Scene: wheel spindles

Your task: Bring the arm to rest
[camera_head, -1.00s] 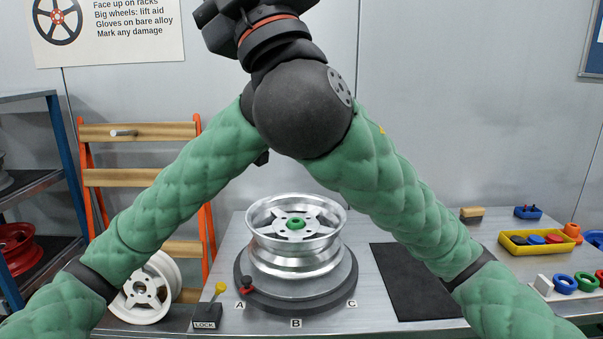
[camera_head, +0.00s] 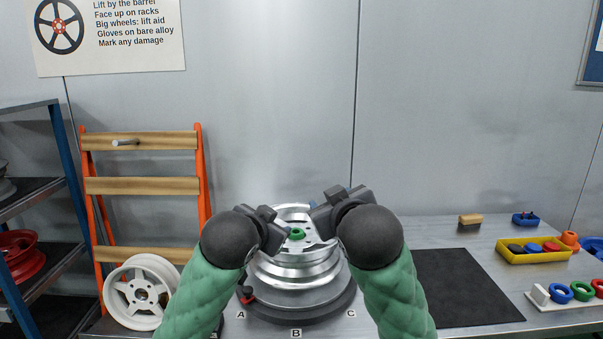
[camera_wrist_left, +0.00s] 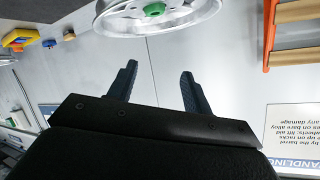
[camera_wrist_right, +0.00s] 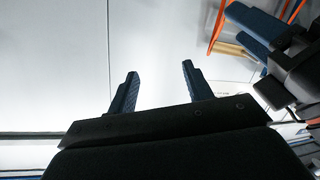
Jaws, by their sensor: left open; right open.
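My left gripper (camera_head: 268,217) is in front of the silver wheel, left of its middle. The left wrist view shows its two fingers (camera_wrist_left: 159,72) apart with nothing between them. My right gripper (camera_head: 335,197) is right of the wheel's middle. Its fingers (camera_wrist_right: 160,70) are also apart and empty in the right wrist view. My left gripper (camera_wrist_right: 262,35) shows at the right edge there. The silver wheel (camera_head: 292,270) lies face up on the dark round turntable (camera_head: 300,313), with a green ring (camera_head: 297,234) at its centre. My arms partly hide the wheel and turntable.
A black mat (camera_head: 465,290) lies right of my right arm. Behind it are a brush (camera_head: 470,219) and a yellow tray (camera_head: 535,257); coloured rings (camera_head: 582,291) sit at the right. A white wheel (camera_head: 138,293) leans by the orange-framed rack (camera_head: 140,186). The wall side above is open.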

